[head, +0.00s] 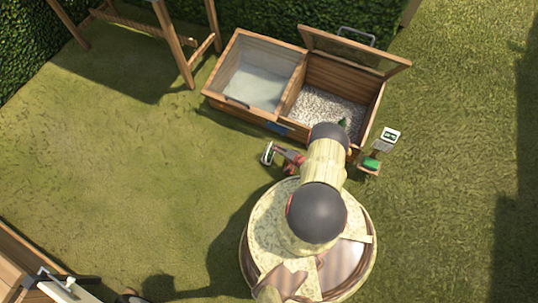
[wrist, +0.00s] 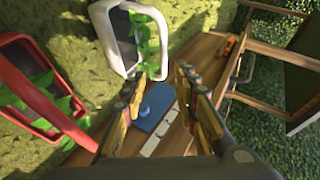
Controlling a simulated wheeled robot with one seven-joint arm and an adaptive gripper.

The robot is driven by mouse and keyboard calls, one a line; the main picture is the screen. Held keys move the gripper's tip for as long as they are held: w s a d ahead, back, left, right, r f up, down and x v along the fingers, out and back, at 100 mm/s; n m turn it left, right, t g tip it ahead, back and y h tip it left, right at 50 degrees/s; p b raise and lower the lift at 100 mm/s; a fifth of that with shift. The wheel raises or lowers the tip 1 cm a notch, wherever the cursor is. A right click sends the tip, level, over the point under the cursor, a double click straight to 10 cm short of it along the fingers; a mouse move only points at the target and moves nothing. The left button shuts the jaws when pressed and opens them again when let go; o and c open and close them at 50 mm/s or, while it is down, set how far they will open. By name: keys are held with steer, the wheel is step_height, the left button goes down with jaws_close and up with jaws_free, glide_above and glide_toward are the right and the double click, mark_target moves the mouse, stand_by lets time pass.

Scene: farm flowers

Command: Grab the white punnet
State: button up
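The white punnet (wrist: 103,35) is a white-rimmed, dark-bottomed tray with green leaves in it, at the top of the wrist view. In the head view a small white-edged object (head: 267,153), which looks like it, stands on the grass left of my arm. My gripper (wrist: 163,76) is open, with a clear gap and nothing held between its fingers. The left fingertip shows just below the punnet's lower edge; I cannot tell if they touch. In the head view my arm hides most of the gripper.
A red punnet (wrist: 22,42) with leaves lies left of the white one; red also shows in the head view. The wooden two-part box (head: 245,117) stands close by, a blue piece (wrist: 155,108) on its front. A sign (head: 390,136) stands right. Open grass lies left.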

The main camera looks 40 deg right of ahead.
steer(key=b+x, duration=0.1)
steer(key=x, duration=0.3)
steer(key=shift+w+a+r, duration=0.1)
steer(key=shift+w+r, duration=0.05)
steer(key=shift+w, duration=0.1)
steer(key=shift+c, duration=0.5)
jaws_close()
